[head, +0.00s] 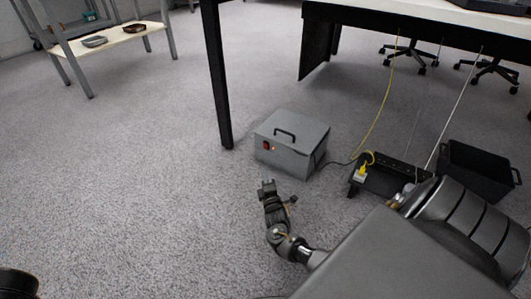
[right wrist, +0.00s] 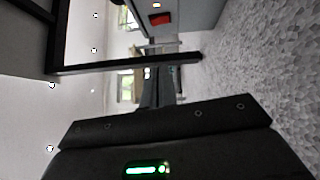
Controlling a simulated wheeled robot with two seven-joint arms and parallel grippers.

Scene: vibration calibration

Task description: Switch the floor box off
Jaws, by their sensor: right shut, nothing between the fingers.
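The floor box (head: 291,142) is a grey metal case with a black handle on top, standing on the carpet. A red switch (head: 266,145) sits on its front face, with a small orange-lit spot beside it. My right gripper (head: 267,185) is shut and empty, low over the carpet in front of the box and apart from it. In the right wrist view, which is turned sideways, the box (right wrist: 195,14) and red switch (right wrist: 160,19) show at the top, beyond the gripper (right wrist: 158,82). The switch's rocker position is too small to tell. My left gripper is not in view.
A table with a black leg (head: 217,75) stands behind the box. A black tray with a yellow plug (head: 361,174) and a black bin (head: 474,171) are to the right. A cable runs from the box to the tray. Carpet on the left is clear.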

